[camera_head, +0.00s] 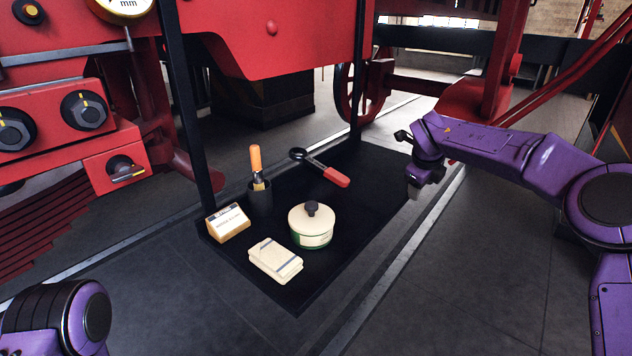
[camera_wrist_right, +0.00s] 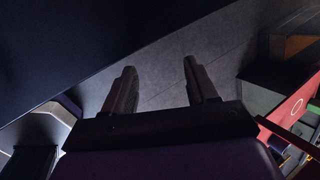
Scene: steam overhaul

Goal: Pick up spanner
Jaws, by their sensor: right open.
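The spanner (camera_head: 322,168) lies on a black shelf (camera_head: 365,190) in the head view. It has a red handle at its right end and a dark ring-shaped head at its left end. My right gripper (camera_head: 408,162) is to the right of the spanner and apart from it, near the shelf's right edge. In the right wrist view its two fingers (camera_wrist_right: 160,82) are apart with nothing between them. The spanner cannot be made out in that view. My left gripper is out of view; only a purple part of my left arm shows at the lower left.
On the shelf stand a black cup (camera_head: 259,198) with an orange-handled tool (camera_head: 256,160), a small labelled box (camera_head: 228,222), a cream pot with a black knob (camera_head: 311,226) and a folded cloth (camera_head: 275,260). Black posts (camera_head: 190,110) rise at the shelf's left and back. Red machinery (camera_head: 270,40) stands behind.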

